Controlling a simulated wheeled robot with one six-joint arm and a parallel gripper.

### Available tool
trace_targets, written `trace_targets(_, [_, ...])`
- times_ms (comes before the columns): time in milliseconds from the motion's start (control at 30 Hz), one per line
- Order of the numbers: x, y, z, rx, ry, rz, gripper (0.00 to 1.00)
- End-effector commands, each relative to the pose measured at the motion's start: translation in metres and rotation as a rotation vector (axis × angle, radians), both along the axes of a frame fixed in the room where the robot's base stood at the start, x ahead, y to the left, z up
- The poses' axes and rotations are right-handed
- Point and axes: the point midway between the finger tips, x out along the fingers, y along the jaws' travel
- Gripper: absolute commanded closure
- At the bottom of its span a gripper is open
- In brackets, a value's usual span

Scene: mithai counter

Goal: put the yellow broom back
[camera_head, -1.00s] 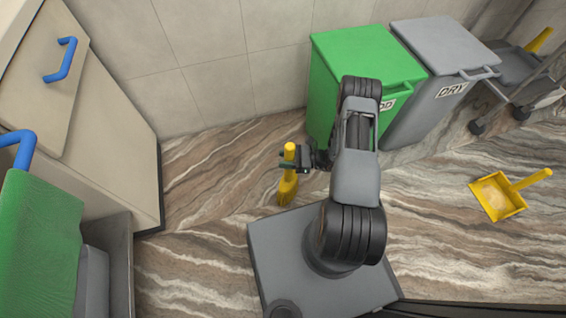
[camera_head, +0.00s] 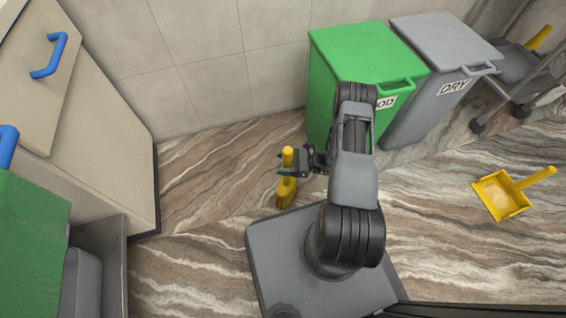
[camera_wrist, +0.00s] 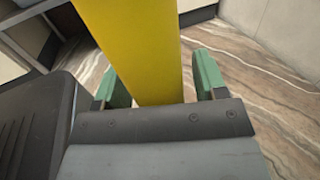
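The yellow broom (camera_head: 286,188) stands nearly upright on or just above the floor, left of my base, with its bristles down; I cannot tell if they touch the floor. My gripper (camera_head: 288,160) is at the upper part of its handle. In the wrist view, the yellow handle (camera_wrist: 143,55) passes between the two green-padded fingers of my gripper (camera_wrist: 160,85). The left pad is close against the handle's edge. A narrow strip of floor shows between the handle and the right pad, so the fingers look open around it.
A green bin (camera_head: 350,60) and a grey bin marked DRY (camera_head: 445,45) stand against the wall. A yellow dustpan (camera_head: 503,197) lies on the floor at right, near a grey cart (camera_head: 520,65). A cabinet (camera_head: 110,150) stands left. Floor between cabinet and broom is clear.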

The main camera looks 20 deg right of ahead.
Motion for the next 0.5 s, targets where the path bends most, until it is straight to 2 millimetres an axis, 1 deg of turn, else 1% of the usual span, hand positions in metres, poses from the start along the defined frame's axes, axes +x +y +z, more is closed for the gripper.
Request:
trace_targets(200, [0.000, 0.000, 0.001, 0.000, 0.000, 0.000, 0.35])
trace_targets(300, [0.000, 0.000, 0.007, 0.000, 0.000, 0.000, 0.35])
trace_targets(367, [-0.002, -0.008, 0.005, 0.000, 0.000, -0.004, 0.35])
trace_targets(500, [-0.009, -0.032, 0.006, 0.000, -0.001, -0.007, 0.35])
